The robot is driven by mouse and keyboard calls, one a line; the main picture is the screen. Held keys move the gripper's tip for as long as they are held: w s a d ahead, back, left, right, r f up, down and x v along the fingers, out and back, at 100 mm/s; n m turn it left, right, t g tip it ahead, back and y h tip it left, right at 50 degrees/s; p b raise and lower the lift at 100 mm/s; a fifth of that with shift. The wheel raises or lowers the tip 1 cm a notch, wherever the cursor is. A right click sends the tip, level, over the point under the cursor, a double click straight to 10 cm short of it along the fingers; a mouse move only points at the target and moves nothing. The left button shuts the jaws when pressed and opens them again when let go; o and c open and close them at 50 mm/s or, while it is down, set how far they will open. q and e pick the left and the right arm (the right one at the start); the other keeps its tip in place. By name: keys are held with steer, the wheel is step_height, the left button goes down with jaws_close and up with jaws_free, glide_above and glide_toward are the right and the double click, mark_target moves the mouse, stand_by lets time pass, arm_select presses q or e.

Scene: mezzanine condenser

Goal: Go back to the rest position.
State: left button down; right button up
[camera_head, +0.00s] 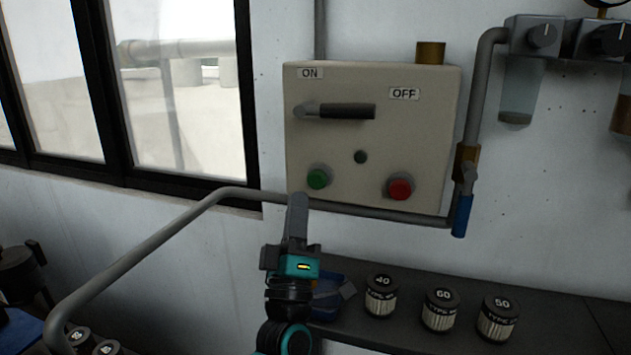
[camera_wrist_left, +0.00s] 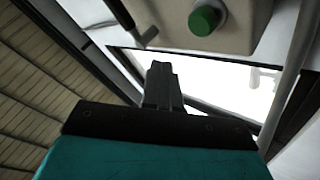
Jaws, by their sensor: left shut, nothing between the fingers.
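My left gripper (camera_head: 298,200) is shut and empty, pointing up just below the control box (camera_head: 375,140) on the wall. Its fingertips are near the green button (camera_head: 317,178), without clear contact. In the left wrist view the shut fingers (camera_wrist_left: 160,72) stand below and left of the green button (camera_wrist_left: 205,20). My right gripper is not in view.
A grey pipe (camera_head: 140,255) runs along the wall below the box and behind my left gripper. A blue-handled valve (camera_head: 462,215) hangs at the right. Several filter cartridges (camera_head: 440,310) and a blue tray (camera_head: 328,305) sit on the dark shelf (camera_head: 560,325). A window (camera_head: 180,90) is at the left.

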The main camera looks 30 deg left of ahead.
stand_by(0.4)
arm_select(q)
steer(key=s+d+f+m+g+h, duration=0.1)
steer(key=d+f+m+g+h, duration=0.25)
steer(key=f+m+h, duration=0.45)
steer(key=s+d+f+m+g+h, duration=0.15)
steer(key=d+f+m+h, duration=0.35)
steer(key=f, duration=0.6)
steer(key=s+d+f+m+g, duration=0.1)
steer(key=s+f+m+g, duration=0.2)
steer(key=s+f, duration=0.3)
steer(key=s+d+f+m+g, duration=0.2)
steer(key=s+f+m+g, duration=0.2)
steer(key=s+f, duration=0.3)
step_height(320, 180, down, 5)
steer(key=shift+d+r+g, duration=0.1)
steer(key=shift+d+g, duration=0.1)
steer(key=shift+g, duration=0.6)
